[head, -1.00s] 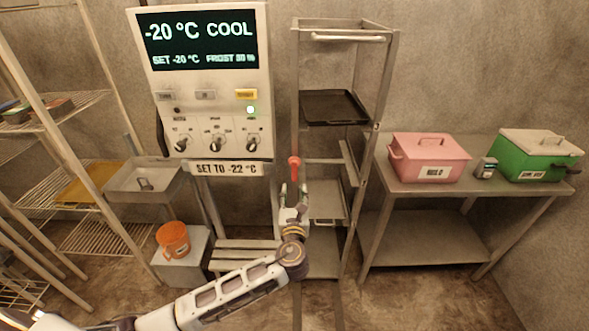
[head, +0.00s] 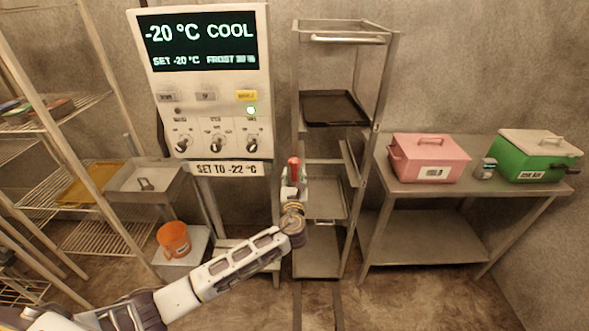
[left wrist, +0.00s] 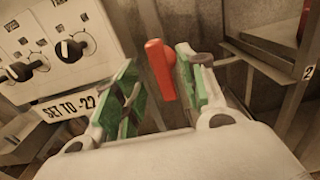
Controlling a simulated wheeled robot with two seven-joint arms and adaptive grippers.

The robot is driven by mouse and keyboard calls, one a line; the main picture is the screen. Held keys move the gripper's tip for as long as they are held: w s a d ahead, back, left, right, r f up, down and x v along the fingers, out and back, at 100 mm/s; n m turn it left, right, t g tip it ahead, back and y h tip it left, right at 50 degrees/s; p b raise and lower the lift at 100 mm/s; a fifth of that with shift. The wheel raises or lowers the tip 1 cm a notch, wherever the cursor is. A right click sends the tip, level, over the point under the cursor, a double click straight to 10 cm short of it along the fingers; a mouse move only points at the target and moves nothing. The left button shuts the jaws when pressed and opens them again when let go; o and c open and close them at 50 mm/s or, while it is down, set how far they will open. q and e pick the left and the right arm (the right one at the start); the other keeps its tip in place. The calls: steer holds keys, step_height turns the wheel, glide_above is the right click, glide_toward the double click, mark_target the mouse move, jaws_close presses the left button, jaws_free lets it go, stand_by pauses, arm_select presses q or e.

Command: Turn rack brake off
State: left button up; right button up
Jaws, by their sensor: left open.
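The metal rack (head: 385,85) stands in the middle of the head view. A red lever handle (head: 294,168) sits at its left front post, and I take it to be the rack brake. In the left wrist view the red handle (left wrist: 160,68) stands tilted between the fingers. My left gripper (head: 293,188) is at the handle in the head view, partly hiding its lower part. Its green-padded fingers (left wrist: 158,92) are open on either side of the handle, with a gap visible at the left finger. My right gripper is not in view.
A control panel (head: 215,105) with knobs stands close left of the rack. A steel table (head: 400,180) at the right holds a pink box (head: 430,160) and a green box (head: 535,160). An orange bucket (head: 174,240) and wire shelves (head: 95,240) are at the left.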

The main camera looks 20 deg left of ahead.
mark_target(294, 170)
arm_select(q)
steer(key=shift+x, duration=2.55)
steer(key=shift+c, duration=0.5)
jaws_close()
